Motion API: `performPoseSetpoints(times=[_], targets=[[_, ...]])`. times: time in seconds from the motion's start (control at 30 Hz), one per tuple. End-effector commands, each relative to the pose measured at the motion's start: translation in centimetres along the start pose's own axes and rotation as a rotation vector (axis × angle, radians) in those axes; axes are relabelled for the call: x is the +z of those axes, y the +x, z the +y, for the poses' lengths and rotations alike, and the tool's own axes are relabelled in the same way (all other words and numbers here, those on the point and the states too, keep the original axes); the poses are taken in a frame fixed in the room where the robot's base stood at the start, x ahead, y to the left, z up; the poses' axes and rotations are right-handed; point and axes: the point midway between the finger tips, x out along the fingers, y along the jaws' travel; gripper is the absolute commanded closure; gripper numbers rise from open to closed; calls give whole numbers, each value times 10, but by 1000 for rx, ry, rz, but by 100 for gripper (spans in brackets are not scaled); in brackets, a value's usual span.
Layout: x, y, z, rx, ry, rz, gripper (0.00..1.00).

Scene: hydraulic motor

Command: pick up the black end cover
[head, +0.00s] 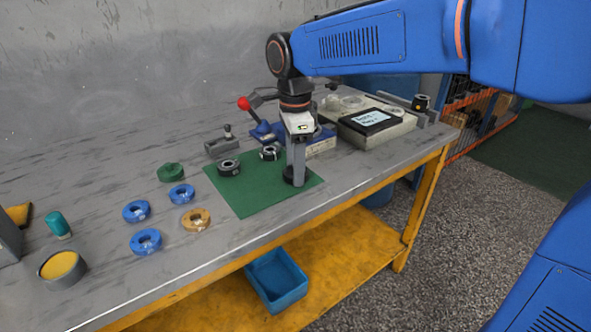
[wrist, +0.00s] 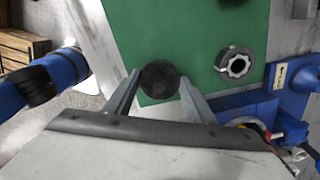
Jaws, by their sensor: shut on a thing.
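The black end cover (wrist: 160,80) is a dark round disc on the green mat (wrist: 190,30), near the mat's edge. In the head view the end cover (head: 289,180) shows low at the tip of my gripper (head: 297,183), at the right part of the mat. My gripper points down and is shut on the end cover. In the wrist view its two fingers (wrist: 158,84) are on either side of the disc. I cannot tell whether the cover is lifted off the mat.
Several blue rings (head: 182,194), a brass ring (head: 196,220) and a green part (head: 171,172) lie further left. A blue vise (head: 264,132) and a tray with a tablet (head: 370,120) stand behind. The table's front edge is near.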

Motion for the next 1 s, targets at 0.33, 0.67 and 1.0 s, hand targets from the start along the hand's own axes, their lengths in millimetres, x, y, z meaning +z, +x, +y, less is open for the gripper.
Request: performPoseSetpoints(times=[0.33, 0.67, 1.0], targets=[[0, -45, -1, -4, 0, -2, 82], [0, -93, 0, -2, 0, -1, 82], [0, -100, 0, 0, 0, 0, 82]])
